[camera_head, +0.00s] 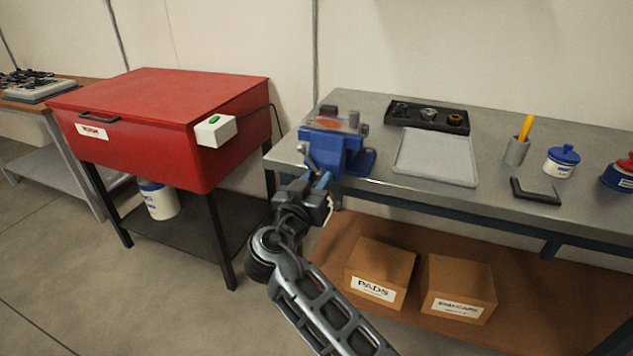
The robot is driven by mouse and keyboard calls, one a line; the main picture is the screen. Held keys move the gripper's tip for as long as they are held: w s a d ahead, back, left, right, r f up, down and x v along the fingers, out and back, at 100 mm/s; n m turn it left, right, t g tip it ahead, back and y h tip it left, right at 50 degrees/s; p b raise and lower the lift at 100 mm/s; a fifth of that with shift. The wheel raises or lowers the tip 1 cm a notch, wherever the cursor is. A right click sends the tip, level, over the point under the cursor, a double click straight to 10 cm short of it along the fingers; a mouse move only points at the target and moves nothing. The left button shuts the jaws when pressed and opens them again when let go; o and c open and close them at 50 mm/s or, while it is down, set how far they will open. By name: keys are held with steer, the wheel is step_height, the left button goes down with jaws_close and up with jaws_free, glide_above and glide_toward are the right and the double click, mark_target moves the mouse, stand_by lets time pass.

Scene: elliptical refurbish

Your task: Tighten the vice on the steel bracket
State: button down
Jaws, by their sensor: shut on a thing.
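The blue vice (340,150) is mounted at the left front corner of the grey workbench (385,188). A reddish-brown patch and a small grey upright piece (353,119) show at its top. I cannot tell for sure which part is the steel bracket. The silver vice handle (306,156) slants down at the vice's front. My gripper (319,183) is at the front of the vice, shut on the lower part of the handle. The fingertips and the grasped part are small and partly hidden by the gripper body.
A red cabinet (150,125) stands left, with floor between. Cardboard boxes (382,262) sit on the lower shelf.

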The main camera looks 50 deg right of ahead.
steer(key=n, duration=0.5)
steer(key=shift+b, duration=0.3)
steer(key=c, duration=0.8)
jaws_free()
steer(key=b+v, duration=0.1)
steer(key=v, duration=0.6)
steer(key=shift+a, duration=0.4)
steer(key=shift+s, duration=0.1)
